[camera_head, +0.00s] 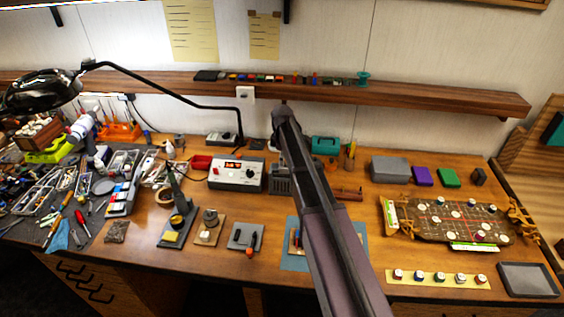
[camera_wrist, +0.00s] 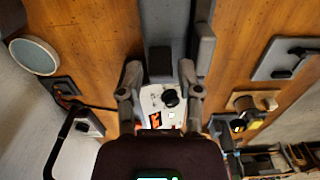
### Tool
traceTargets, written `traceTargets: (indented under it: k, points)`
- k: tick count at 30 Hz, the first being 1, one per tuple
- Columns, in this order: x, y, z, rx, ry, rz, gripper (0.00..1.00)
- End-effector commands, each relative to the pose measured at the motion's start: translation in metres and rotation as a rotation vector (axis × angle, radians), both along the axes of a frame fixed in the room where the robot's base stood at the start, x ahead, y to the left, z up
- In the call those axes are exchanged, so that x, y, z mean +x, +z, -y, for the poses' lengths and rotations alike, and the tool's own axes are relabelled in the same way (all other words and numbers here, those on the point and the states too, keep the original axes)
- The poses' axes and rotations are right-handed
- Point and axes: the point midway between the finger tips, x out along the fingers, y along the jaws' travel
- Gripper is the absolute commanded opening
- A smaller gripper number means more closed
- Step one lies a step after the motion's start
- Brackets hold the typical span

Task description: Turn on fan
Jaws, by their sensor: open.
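No thing is plainly recognisable as a fan. A white control box (camera_head: 236,174) with a red display and dark knobs stands at mid-bench; it also shows in the wrist view (camera_wrist: 152,100), with a black knob and an orange-red display. A grey ribbed box (camera_head: 279,181) sits just right of it, partly hidden by my arm. In the wrist view my gripper (camera_wrist: 160,76) is open and empty, its two fingers apart with the white box seen between them. I cannot tell whether they touch it. The head view hides the fingers behind my arm.
A dark upright stand (camera_head: 176,205), a small grey plate with a switch (camera_head: 245,237) and a blue mat (camera_head: 293,260) lie in front. A wooden shelf (camera_head: 430,97) runs along the wall.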

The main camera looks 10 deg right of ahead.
Motion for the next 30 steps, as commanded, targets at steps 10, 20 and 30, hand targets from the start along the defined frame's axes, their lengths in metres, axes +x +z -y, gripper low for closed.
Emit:
traceTargets:
  k: [10, 20, 30]
  points:
    - [0.0000, -0.0016, 0.0000, 0.000, 0.000, 0.000, 0.46]
    - [0.0001, -0.0017, 0.0001, 0.000, 0.000, 0.000, 0.00]
    - [-0.0010, -0.0023, 0.0023, 0.043, -0.001, 0.015, 0.00]
